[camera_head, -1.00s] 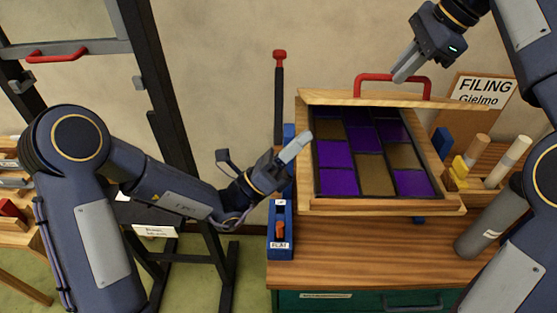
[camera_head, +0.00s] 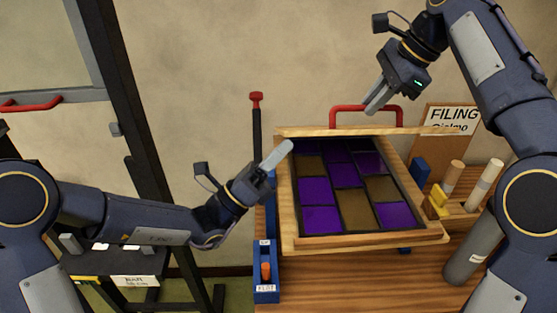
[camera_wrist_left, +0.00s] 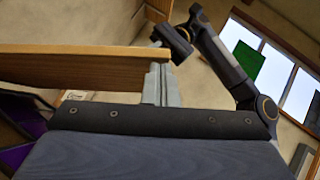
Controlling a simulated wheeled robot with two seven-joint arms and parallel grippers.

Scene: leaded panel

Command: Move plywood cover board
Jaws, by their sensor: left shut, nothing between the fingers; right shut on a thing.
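A pale wooden board (camera_head: 350,131), probably the plywood cover board, shows nearly edge-on across the rear of a leaded panel (camera_head: 347,202) with purple and amber panes. The panel lies in a wooden frame (camera_head: 365,241). A red handle (camera_head: 336,112) rises behind the board's edge. My right gripper (camera_head: 373,108) is shut on this handle. My left gripper (camera_head: 285,150) is shut and empty at the frame's rear left corner. In the left wrist view, its fingers (camera_wrist_left: 159,85) stand close by the end of a wooden edge (camera_wrist_left: 90,65); whether they touch is unclear.
Below is a wooden bench (camera_head: 345,282). A blue holder (camera_head: 266,284) and a red-topped rod (camera_head: 256,115) are on the left. Wooden cylinders (camera_head: 484,185), a grey cylinder (camera_head: 470,248) and a filing sign (camera_head: 452,118) are on the right. A dark stand (camera_head: 120,90) is far left.

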